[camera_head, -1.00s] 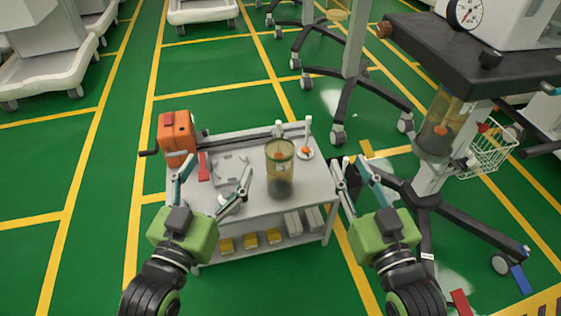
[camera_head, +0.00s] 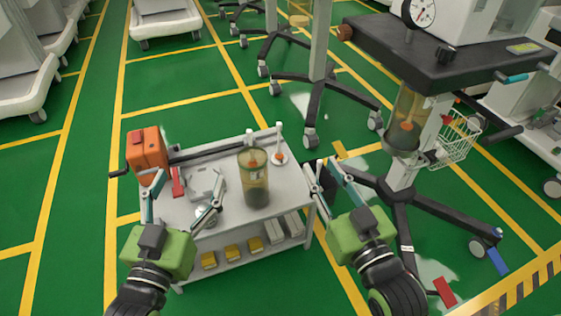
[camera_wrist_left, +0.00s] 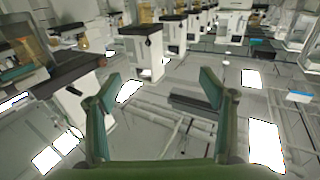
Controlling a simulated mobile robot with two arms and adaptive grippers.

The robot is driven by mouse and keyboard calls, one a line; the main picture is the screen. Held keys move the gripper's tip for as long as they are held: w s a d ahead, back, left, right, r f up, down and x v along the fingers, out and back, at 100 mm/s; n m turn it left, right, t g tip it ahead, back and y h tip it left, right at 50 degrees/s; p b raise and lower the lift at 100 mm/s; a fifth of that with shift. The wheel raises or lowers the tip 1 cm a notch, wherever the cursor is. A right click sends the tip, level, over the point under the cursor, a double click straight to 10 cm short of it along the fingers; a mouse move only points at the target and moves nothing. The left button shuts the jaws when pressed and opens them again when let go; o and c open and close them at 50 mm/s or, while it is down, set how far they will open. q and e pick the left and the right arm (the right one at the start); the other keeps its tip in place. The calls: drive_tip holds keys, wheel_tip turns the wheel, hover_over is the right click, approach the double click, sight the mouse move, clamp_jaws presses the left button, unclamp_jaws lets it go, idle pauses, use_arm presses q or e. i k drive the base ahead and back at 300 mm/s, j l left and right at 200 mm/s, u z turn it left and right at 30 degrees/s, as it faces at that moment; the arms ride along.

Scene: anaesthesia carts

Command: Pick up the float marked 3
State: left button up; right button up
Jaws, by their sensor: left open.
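No number 3 is legible on any float. Small orange float-like pieces show in the head view: one (camera_head: 250,158) inside the amber clear cylinder (camera_head: 256,186) on the cart, one (camera_head: 279,158) on a small white stand at the cart's back right, and one (camera_head: 407,127) in the cylinder on the machine. My left gripper (camera_head: 181,204) is open and empty over the cart's left front; its spread fingers also show in the left wrist view (camera_wrist_left: 158,90).
The grey cart (camera_head: 222,228) also carries an orange box (camera_head: 147,149), a red piece (camera_head: 178,182) and a pale grey device (camera_head: 206,183). Yellow boxes lie on its lower shelf. A black-topped machine (camera_head: 440,58) with a wheeled base and a wire basket (camera_head: 458,142) stands right.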

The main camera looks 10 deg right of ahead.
sight(279, 159)
drive_tip(key=i+l+z, duration=0.15)
drive_tip(key=z, duration=0.3)
drive_tip(key=i+l+z, duration=0.1)
drive_tip(key=i+z, duration=0.15)
drive_tip(key=z, duration=0.2)
drive_tip(key=i+j+z, duration=0.25)
drive_tip(key=k+j, duration=0.05)
drive_tip(key=j, duration=0.05)
